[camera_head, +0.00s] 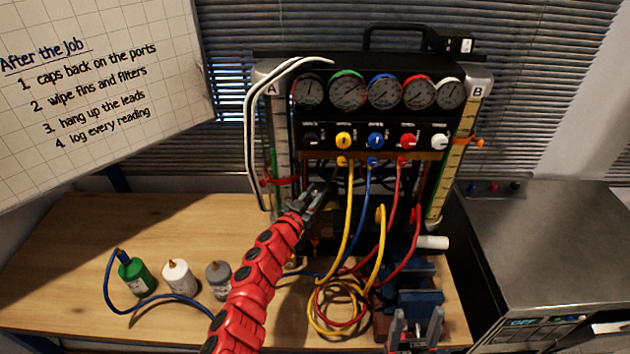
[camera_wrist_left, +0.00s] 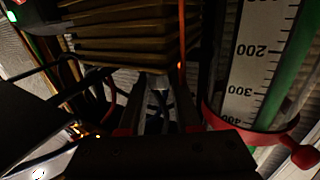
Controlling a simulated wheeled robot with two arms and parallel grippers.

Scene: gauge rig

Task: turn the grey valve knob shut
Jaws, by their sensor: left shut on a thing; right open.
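My left gripper (camera_head: 319,192) reaches into the shaded space below the gauge panel, near the foot of tube A. It is shut on a small grey piece that looks like the grey valve knob (camera_wrist_left: 157,84); it shows between the fingers in the left wrist view. The fingers and shadow hide most of the knob, and I cannot tell how far it is turned. A dark grey knob (camera_head: 311,139) at the left end of the panel row is above my left gripper and apart from it. My right gripper (camera_head: 416,330) is open and empty at the bottom, by the blue vise.
Yellow, blue and red hoses (camera_head: 385,245) hang from the panel and coil on the bench (camera_head: 60,250). Green, white and grey bottles (camera_head: 177,279) stand at left. Tube A (camera_wrist_left: 255,65) with its red clamp is close to my left gripper. A blue vise (camera_head: 412,295) stands at right.

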